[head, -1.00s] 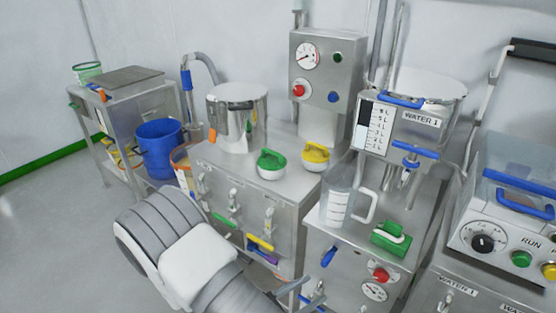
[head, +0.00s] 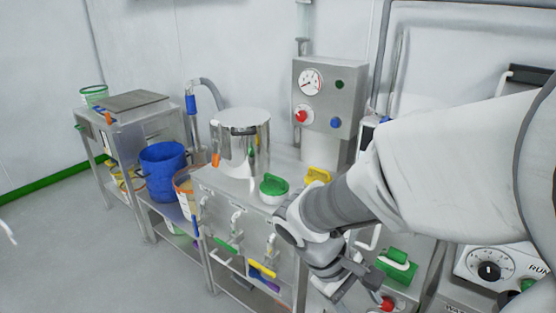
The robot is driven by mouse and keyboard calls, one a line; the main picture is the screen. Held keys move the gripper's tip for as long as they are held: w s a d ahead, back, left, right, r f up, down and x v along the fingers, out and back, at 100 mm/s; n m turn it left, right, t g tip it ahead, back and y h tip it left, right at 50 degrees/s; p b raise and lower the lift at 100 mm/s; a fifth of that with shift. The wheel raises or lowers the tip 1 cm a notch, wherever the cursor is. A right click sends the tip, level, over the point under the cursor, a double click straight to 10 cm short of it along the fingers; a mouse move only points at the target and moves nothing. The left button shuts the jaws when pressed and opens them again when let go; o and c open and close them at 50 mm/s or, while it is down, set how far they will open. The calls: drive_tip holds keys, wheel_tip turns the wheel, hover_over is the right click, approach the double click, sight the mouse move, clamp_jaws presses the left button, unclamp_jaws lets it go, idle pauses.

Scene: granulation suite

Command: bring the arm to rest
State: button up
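My arm reaches in from the right edge of the head view and bends down near the middle. My gripper (head: 352,278) hangs at its lower end, in front of the steel bench (head: 225,185) and beside the green-handled piece on the right. Its fingers are small and dark and partly hidden by the wrist, so I cannot tell how far apart they are. I see nothing clearly held in it.
A steel pot (head: 240,145), a green-lidded piece (head: 273,187) and a yellow-handled piece (head: 318,174) stand on the bench. A blue bucket (head: 163,172) is left.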

drive_tip(key=s+r+m+t+y+p, duration=0.2)
drive_tip(key=r+p, duration=0.5)
drive_tip(key=r, duration=0.6)
drive_tip(key=s+r+m+t+y+p, duration=0.1)
drive_tip(key=r+m+t+y+p, duration=0.3)
drive_tip(key=r, duration=0.8)
drive_tip(key=m+p, duration=0.1)
drive_tip(key=p, duration=0.1)
drive_tip(key=shift+s+a+r+p, duration=0.35)
drive_tip(key=shift+p, duration=0.05)
